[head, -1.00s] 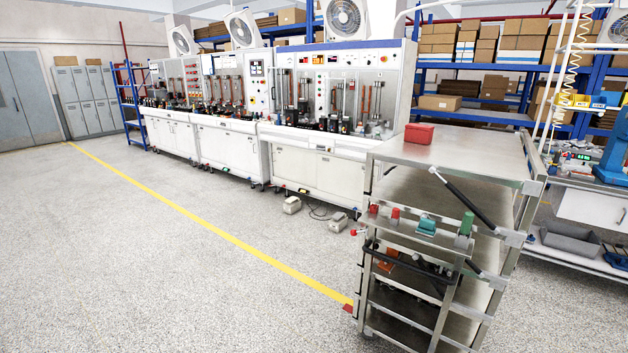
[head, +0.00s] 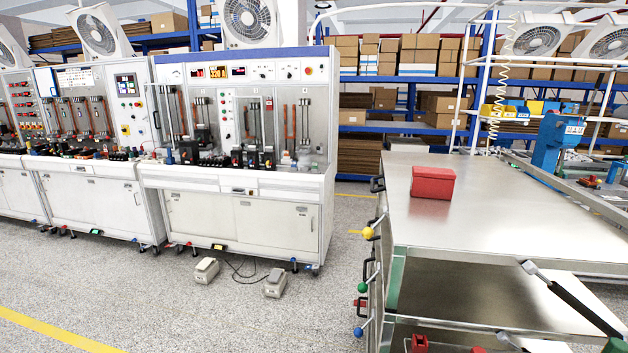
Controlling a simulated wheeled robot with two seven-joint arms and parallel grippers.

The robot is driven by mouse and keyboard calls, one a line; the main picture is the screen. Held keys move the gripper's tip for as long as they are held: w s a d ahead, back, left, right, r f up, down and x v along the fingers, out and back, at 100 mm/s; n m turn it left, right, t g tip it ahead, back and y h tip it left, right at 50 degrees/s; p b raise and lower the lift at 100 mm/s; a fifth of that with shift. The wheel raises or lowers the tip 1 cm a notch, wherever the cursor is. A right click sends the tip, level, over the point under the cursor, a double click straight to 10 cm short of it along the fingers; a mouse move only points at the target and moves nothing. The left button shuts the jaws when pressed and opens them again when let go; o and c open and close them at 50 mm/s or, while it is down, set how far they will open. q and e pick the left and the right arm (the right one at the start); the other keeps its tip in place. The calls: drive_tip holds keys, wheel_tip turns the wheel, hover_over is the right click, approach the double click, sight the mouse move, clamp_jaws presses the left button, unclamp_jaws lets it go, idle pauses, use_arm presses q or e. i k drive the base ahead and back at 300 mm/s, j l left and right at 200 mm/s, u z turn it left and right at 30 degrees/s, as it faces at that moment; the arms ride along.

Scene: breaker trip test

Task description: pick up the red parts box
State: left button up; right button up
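The red parts box (head: 432,183) is a small closed red box. It sits on the bare metal top of a steel cart (head: 480,220), towards the left edge of that top. Nothing touches it except the cart top. Neither of my grippers shows in the head view.
The cart has handles and coloured knobs (head: 368,233) on its left side. White test benches (head: 245,150) stand to the left, with two small grey boxes (head: 274,283) on the floor before them. A blue press (head: 551,142) stands at the right. Floor at the lower left is clear.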

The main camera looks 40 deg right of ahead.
sight(437, 183)
drive_tip(key=i+j+z, duration=0.1)
drive_tip(key=i+z, duration=0.35)
drive_tip(key=i+j+z, duration=0.15)
drive_tip(key=z, duration=0.3)
drive_tip(key=i+j+z, duration=0.45)
